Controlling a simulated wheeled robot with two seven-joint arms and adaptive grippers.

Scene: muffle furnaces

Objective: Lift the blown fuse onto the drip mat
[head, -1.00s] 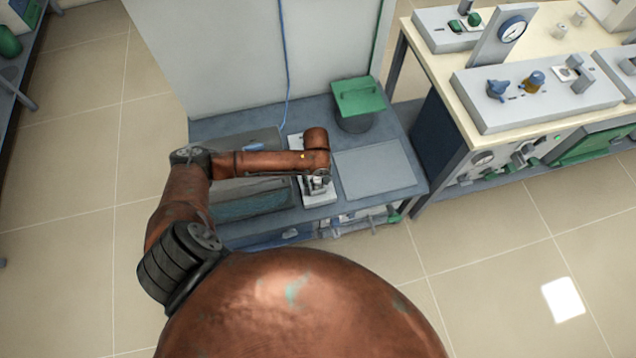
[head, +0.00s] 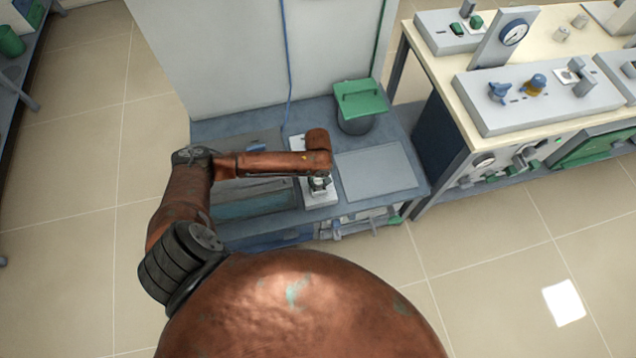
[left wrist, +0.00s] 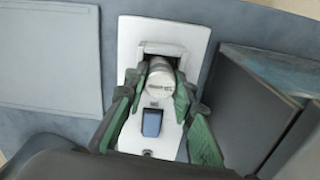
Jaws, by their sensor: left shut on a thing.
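The blown fuse (left wrist: 160,82) is a pale cylinder with a printed end. It shows in the left wrist view at the slot of a white fuse panel (left wrist: 190,34). My left gripper (left wrist: 160,92) is shut on the fuse, with a green-padded finger on either side. In the head view my left gripper (head: 319,184) points down over the white panel (head: 320,198), and the fuse is hidden there. I cannot tell whether the fuse is clear of its slot. The drip mat (head: 376,172) is a flat grey sheet right of the panel, bare. My right gripper is not in view.
A blue rocker switch (left wrist: 152,122) sits on the panel, close to the fingers. A green-lidded bin (head: 358,106) stands behind the mat. A grey sink-like tray (head: 250,205) lies left of the panel. A bench with instruments (head: 540,95) stands at the right.

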